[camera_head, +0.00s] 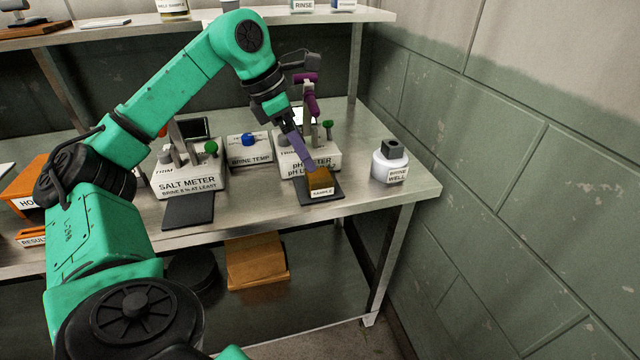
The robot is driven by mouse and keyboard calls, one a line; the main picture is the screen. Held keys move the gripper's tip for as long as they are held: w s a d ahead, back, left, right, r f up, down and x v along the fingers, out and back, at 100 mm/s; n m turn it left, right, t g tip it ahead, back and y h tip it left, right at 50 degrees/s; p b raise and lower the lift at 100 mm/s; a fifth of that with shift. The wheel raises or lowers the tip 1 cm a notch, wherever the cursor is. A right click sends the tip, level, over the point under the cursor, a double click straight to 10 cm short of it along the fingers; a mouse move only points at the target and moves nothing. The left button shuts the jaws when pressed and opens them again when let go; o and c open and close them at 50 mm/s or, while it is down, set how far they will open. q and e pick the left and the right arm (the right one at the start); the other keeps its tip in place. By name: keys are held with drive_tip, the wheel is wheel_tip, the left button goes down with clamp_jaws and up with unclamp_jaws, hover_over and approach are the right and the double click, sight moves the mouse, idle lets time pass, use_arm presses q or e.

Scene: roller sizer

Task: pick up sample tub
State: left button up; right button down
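The sample tub (320,183), a small brown tub with a white label, sits on a dark pad (328,197) in front of the pH meter (314,161). My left arm reaches in from the left, and its gripper (306,160) points down with a bluish-purple finger at the tub's upper left side. Only one finger shows clearly, so I cannot tell whether it grips the tub or is only beside it. The tub appears to rest on the pad. My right gripper is not in view.
The salt meter (188,182) and brine temp box (249,149) stand left of the pH meter. A white brine well jar (390,164) stands to the right near the table's edge. A shelf (330,19) crosses above, and a block wall (500,170) bounds the right.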

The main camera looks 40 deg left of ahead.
sight(319, 171)
use_arm(q)
drive_tip(key=x, duration=0.3)
drive_tip(key=shift+w+f, duration=0.15)
drive_tip(key=shift+w, duration=0.3)
drive_tip(key=x, duration=0.4)
drive_tip(key=shift+f, duration=0.1)
drive_tip(key=shift+w+f, duration=0.2)
drive_tip(key=shift+f, duration=0.2)
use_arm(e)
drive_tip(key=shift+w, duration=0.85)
use_arm(q)
drive_tip(key=c, duration=1.4)
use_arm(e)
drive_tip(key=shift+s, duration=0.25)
use_arm(q)
drive_tip(key=shift+r, duration=0.15)
